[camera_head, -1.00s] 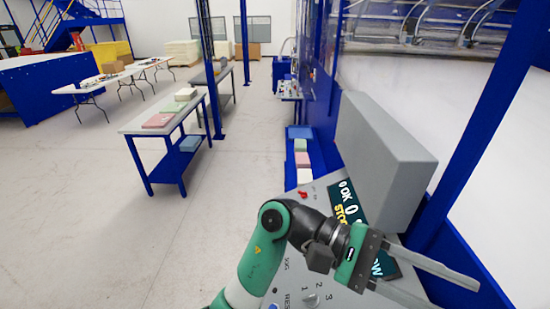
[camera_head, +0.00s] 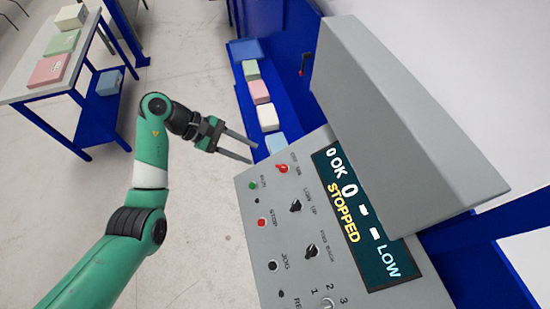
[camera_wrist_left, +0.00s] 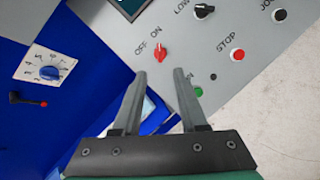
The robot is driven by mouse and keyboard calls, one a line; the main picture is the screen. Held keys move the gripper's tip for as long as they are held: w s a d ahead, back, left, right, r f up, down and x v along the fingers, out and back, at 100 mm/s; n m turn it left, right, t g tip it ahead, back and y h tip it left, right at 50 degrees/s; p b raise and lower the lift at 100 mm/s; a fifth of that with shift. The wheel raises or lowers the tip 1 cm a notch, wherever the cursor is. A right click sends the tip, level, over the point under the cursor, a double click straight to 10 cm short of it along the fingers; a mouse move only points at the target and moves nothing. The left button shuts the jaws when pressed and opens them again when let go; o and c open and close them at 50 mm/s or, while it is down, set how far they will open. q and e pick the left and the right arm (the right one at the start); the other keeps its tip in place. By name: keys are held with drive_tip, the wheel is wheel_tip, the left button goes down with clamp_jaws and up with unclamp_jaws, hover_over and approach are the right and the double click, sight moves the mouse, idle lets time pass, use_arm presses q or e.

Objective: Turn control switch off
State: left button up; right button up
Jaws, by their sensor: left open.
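The red control switch (camera_head: 282,169) is on the sloped grey control panel (camera_head: 262,272), near its far left corner. In the left wrist view the red switch (camera_wrist_left: 160,53) is under "OFF" and "ON" labels. I cannot tell for certain which label it points to. My left gripper (camera_head: 254,153) is open and empty, just left of the switch in the head view. In the left wrist view its fingertips (camera_wrist_left: 160,74) are apart with the switch just beyond the gap; contact is not visible. My right gripper is not in view.
The panel has a green button (camera_head: 253,186), a red STOP button (camera_head: 262,222) and black knobs (camera_head: 295,206). The screen (camera_head: 362,220) reads STOPPED. A grey box housing (camera_head: 400,110) rises behind it. Foam blocks (camera_head: 260,92) lie in a blue chute beyond.

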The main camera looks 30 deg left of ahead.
sight(281, 167)
use_arm(q)
drive_tip(key=x, duration=1.1)
drive_tip(key=shift+w+d+f, duration=0.1)
drive_tip(key=shift+w+f, duration=0.05)
clamp_jaws()
